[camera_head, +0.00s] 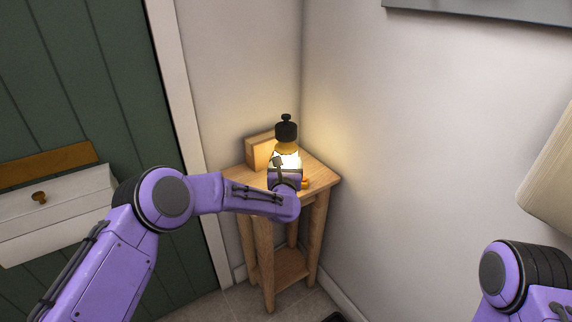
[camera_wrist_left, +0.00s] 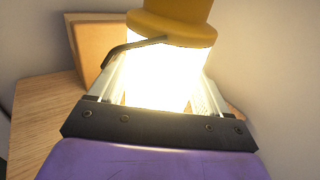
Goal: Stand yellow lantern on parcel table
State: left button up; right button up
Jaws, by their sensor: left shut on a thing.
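The yellow lantern (camera_head: 286,147) has a black cap and a brightly lit body, and stands upright at the parcel table (camera_head: 325,177), a small wooden table in the corner. My left gripper (camera_head: 285,165) is shut around the lantern's glowing body. In the left wrist view the lantern (camera_wrist_left: 178,28) rises between the two fingers of my left gripper (camera_wrist_left: 158,90). The lantern's base is hidden behind my wrist, so I cannot tell if it touches the tabletop. My right gripper is out of view; only part of my right arm shows at the lower right.
A wooden block or box (camera_head: 260,151) stands at the back left of the tabletop, close to the lantern; it also shows in the left wrist view (camera_wrist_left: 103,47). Walls (camera_head: 420,140) close in behind and to the right. A green door (camera_head: 95,90) is at the left.

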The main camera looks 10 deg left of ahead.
pick_arm(q)
jog(key=shift+r, duration=0.15)
jog(key=o, duration=1.5)
jog(key=shift+f, duration=0.2)
jog(key=shift+c, duration=0.2)
jog(key=shift+s+r, duration=0.1)
jog(key=shift+r, duration=0.1)
jog(key=s+d, duration=0.2)
jog(key=s, duration=0.9)
jog(key=shift+s+b, duration=0.35)
jog(key=shift+s, duration=0.05)
